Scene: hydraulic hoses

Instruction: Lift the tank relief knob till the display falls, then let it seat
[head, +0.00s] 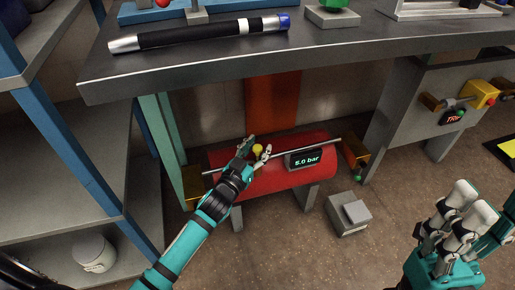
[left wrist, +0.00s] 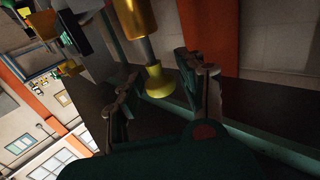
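The red tank (head: 318,170) stands under the bench, with a display (head: 305,159) reading 5.0 bar on its front. The relief knob (head: 257,149) is a small yellow knob at the tank's top. My left gripper (head: 257,146) is at the knob, its fingers apart on either side of it. In the left wrist view the yellow knob (left wrist: 158,82) sits on a grey stem between the open fingers (left wrist: 165,90), with visible gaps and no clear contact. My right gripper (head: 475,200) is at the lower right, away from the tank, fingers apart and empty.
A grey rail (head: 325,145) runs along the tank's top. The bench top (head: 340,42) overhangs it and carries a black hose (head: 205,33). Blue-posted shelving (head: 60,125) stands left. A grey box (head: 348,212) is on the floor in front of the tank.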

